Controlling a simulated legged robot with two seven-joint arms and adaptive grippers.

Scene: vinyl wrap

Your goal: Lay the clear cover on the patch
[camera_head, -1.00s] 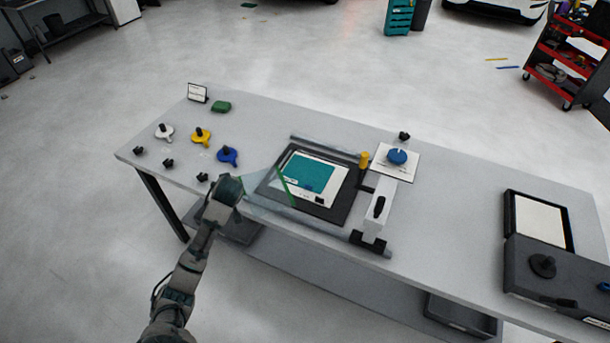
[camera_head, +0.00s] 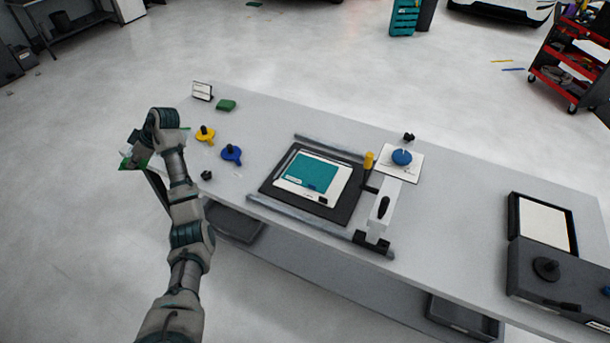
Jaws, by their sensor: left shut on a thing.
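The teal patch (camera_head: 311,172) lies on a white sheet on the black board (camera_head: 340,210) in the middle of the table, uncovered. My left gripper (camera_head: 138,145) is over the table's left end, well to the left of the patch, and its fingers are mostly hidden by my wrist. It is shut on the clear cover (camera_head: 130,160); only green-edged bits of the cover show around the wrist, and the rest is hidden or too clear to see. My right gripper is not in view.
Yellow (camera_head: 205,135) and blue (camera_head: 231,154) knobbed pieces stand near the left end. Metal rails (camera_head: 290,215) flank the board, with a sliding arm (camera_head: 381,213) to its right. A dark box (camera_head: 555,270) stands at the right end.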

